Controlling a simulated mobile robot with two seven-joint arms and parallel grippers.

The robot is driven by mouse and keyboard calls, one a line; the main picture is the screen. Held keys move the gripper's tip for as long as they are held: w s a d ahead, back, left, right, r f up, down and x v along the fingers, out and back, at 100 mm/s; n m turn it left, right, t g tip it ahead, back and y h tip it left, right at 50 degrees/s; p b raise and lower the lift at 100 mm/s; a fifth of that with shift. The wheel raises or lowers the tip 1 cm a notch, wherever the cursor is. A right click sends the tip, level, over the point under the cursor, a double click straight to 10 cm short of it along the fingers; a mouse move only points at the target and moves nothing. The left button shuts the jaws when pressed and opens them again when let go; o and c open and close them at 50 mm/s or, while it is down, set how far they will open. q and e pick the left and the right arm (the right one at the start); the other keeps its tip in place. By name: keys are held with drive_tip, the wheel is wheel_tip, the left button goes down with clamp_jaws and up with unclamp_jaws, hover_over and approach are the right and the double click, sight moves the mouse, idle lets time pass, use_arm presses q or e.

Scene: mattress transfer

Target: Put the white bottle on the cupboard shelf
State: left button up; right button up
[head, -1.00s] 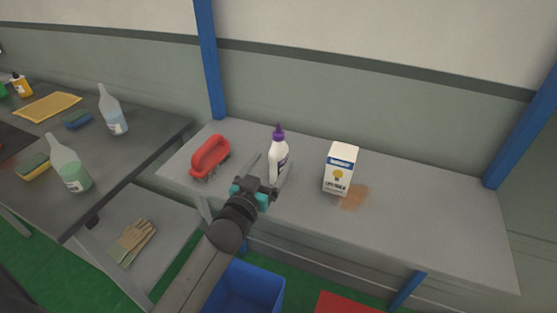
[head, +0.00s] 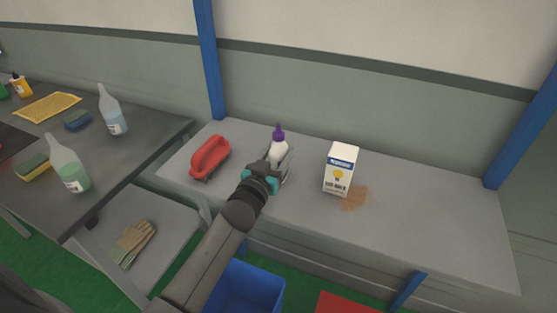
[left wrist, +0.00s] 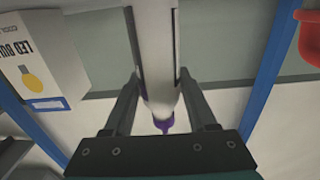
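The white bottle (head: 278,149) with a purple cap stands upright on the grey worktop (head: 430,220), between a red brush and a carton. My left gripper (head: 277,162) is at the bottle, with one finger on each side of its body. In the left wrist view the bottle (left wrist: 158,45) lies between the two fingers, its purple cap (left wrist: 163,126) towards the palm. The fingers are very close to its sides; whether they press on it cannot be told. The gripper hides the bottle's lower part in the head view. My right gripper and a cupboard are not in view.
A red brush (head: 209,157) stands left of the bottle, a white-and-blue carton (head: 340,168) right of it, by a brown stain (head: 355,198). A dark table (head: 140,135) with bottles and sponges is at left. A blue bin (head: 245,290) stands below. The worktop's right end is clear.

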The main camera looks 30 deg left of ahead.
use_arm(q)
clamp_jaws()
drive_tip(key=shift+r, duration=0.1)
idle(0.4)
